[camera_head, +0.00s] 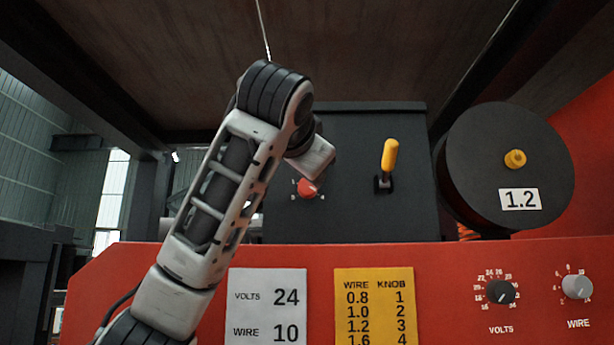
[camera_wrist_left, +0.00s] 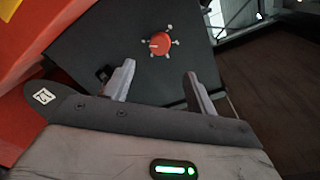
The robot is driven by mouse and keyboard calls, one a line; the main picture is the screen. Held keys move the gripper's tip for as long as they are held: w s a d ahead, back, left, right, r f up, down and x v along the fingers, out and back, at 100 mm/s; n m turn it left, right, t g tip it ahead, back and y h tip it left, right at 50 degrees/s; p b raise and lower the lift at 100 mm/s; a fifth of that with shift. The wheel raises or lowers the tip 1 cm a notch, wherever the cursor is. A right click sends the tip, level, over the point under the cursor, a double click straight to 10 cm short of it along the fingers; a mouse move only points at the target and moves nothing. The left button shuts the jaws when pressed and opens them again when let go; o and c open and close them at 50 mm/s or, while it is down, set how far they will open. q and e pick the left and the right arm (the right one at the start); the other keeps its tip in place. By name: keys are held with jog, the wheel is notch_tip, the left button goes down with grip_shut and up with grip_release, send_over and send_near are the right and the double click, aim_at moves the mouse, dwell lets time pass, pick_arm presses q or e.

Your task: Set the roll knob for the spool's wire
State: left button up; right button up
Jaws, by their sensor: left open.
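A red knob (camera_head: 308,188) with small pale marks around it sits on the dark box, partly hidden behind my left arm in the head view. In the left wrist view the red knob (camera_wrist_left: 159,44) shows whole, with a pale pointer line toward the left. My left gripper (camera_wrist_left: 160,69) is open and empty, its fingers apart, with the knob beyond the fingertips and not touched. The dark spool (camera_head: 510,165) at right bears a label reading 1.2. The yellow chart (camera_head: 374,306) lists wire 1.2 beside knob 3. My right gripper is not seen.
A yellow-handled lever (camera_head: 388,160) stands right of the red knob. A black volts dial (camera_head: 501,291) and a grey wire dial (camera_head: 577,286) are on the red front panel. A white card (camera_head: 266,306) reads volts 24, wire 10. A dark roof hangs above.

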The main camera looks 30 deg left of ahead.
aim_at(308, 184)
pick_arm(q)
jog(key=p+x, duration=0.3)
jog(key=x, duration=0.6)
jog(key=shift+w+a, duration=0.1)
jog(key=shift+w, duration=0.1)
jog(key=shift+w+a, duration=0.15)
jog(key=shift+w, duration=0.25)
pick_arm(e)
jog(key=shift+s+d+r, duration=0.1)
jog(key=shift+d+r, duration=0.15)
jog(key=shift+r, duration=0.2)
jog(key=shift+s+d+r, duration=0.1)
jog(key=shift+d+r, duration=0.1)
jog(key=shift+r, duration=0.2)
pick_arm(q)
jog(key=c, duration=1)
